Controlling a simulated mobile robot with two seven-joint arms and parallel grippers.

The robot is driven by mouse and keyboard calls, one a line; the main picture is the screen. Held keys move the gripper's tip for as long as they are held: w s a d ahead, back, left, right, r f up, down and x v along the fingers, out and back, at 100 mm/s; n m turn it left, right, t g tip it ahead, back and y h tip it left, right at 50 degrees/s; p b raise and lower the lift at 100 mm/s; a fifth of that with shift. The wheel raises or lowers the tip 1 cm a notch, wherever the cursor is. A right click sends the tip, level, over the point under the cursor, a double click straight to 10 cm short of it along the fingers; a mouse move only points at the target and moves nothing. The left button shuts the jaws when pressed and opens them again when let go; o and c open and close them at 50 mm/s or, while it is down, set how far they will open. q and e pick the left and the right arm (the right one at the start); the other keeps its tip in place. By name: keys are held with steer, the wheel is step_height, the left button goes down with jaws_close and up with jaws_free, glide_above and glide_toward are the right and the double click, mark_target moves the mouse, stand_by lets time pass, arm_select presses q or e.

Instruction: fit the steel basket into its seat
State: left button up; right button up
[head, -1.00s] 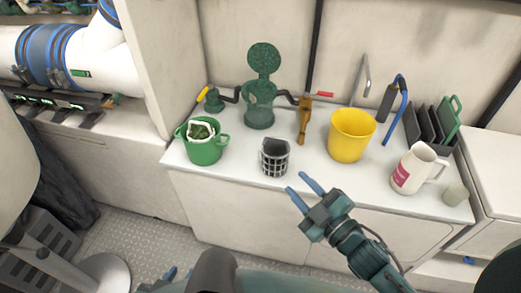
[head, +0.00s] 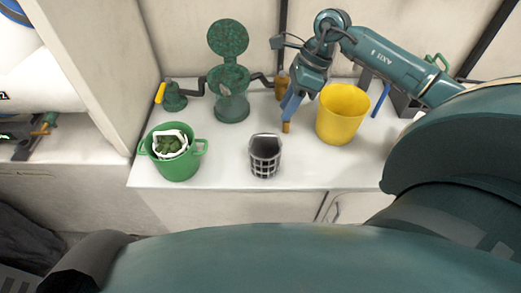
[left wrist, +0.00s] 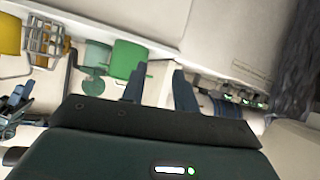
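The steel basket (head: 265,158), a dark mesh cup, stands upright on the white counter near its front edge. Behind it is the green strainer housing (head: 232,107), its round mottled lid (head: 228,40) raised upright; the seat inside cannot be made out. My right gripper (head: 290,112) points down at the brass valve handle (head: 286,127) right of the housing. Its fingers overlap the handle; whether they grip it is unclear. My left gripper (left wrist: 157,78) is open and empty in the left wrist view, apart from the basket (left wrist: 45,40) and housing (left wrist: 97,54).
A green bucket (head: 175,165) with a white-edged bag of green stuff stands at left. A yellow bucket (head: 342,115) stands close right of my right gripper. A valve with a yellow handle (head: 160,93) is left of the housing. Counter around the basket is clear.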

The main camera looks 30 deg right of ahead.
mark_target(268, 135)
steer(key=x, duration=0.4)
steer(key=shift+a+f, duration=0.2)
steer(key=shift+f, duration=0.1)
steer(key=x, duration=0.2)
steer(key=a+p+x, duration=0.1)
steer(key=x, duration=0.2)
steer(key=shift+r+p, duration=0.25)
steer(key=shift+p, duration=0.05)
steer(key=shift+f, duration=0.2)
steer(key=shift+c, duration=0.5)
jaws_close()
steer(key=shift+r, duration=0.1)
